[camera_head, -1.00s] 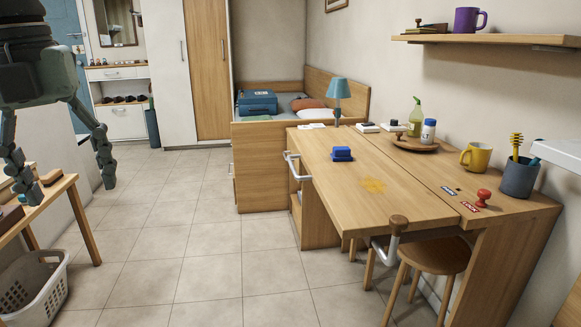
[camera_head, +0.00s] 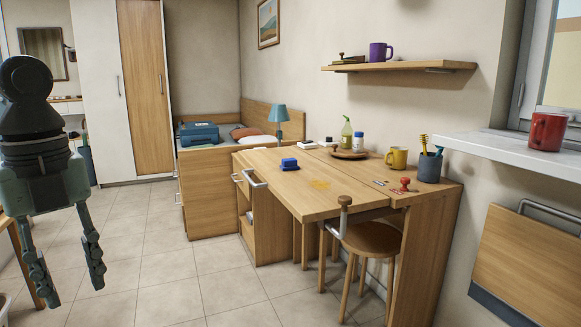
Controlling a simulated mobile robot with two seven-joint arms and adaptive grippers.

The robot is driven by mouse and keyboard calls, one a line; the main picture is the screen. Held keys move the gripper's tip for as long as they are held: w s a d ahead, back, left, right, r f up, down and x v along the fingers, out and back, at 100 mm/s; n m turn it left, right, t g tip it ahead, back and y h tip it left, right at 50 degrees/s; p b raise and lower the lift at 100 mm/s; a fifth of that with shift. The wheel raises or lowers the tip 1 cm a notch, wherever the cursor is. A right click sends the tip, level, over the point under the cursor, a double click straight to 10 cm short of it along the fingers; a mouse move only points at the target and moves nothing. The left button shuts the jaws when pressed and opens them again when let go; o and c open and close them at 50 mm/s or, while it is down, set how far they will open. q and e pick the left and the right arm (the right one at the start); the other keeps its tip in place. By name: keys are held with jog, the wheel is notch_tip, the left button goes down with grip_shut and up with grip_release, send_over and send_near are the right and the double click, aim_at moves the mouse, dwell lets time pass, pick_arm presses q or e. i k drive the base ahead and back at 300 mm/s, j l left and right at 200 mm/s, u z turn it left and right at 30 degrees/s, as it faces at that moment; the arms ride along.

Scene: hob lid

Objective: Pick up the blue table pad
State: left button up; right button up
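A small blue block-like pad (camera_head: 289,164) sits on the wooden table (camera_head: 262,176), towards its left side, beyond a yellow stain. My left gripper (camera_head: 70,278) hangs at the left of the view, fingers pointing down and spread apart, with nothing between them. It is well to the left of the table and nearer to me, apart from the pad. My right gripper does not show.
A stool (camera_head: 369,240) stands under the table's right part. Tiled floor before the table is free.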

aim_at(289, 165)
jog(key=z, duration=1.85)
jog(key=j+z, duration=0.25)
jog(key=z, duration=0.15)
jog(key=j+z, duration=0.2)
jog(key=z, duration=0.2)
jog(key=j+z, duration=0.25)
jog(key=z, duration=0.2)
jog(key=k+j+z, duration=0.15)
jog(key=j+z, duration=0.2)
jog(key=k+j+z, duration=0.15)
jog(key=z, duration=0.2)
jog(key=k+j+z, duration=0.2)
jog(key=z, duration=0.2)
jog(key=k+j+z, duration=0.4)
jog(key=k+z, duration=0.4)
jog(key=k, duration=0.15)
jog(key=k+j+u, duration=0.25)
jog(key=k, duration=0.25)
jog(key=k+j+u, duration=0.25)
jog(key=k, duration=0.3)
jog(key=k+j+u, duration=0.3)
jog(key=k+j, duration=0.15)
jog(key=k+j+u, duration=0.3)
jog(key=k+j, duration=0.15)
jog(key=j, duration=0.1)
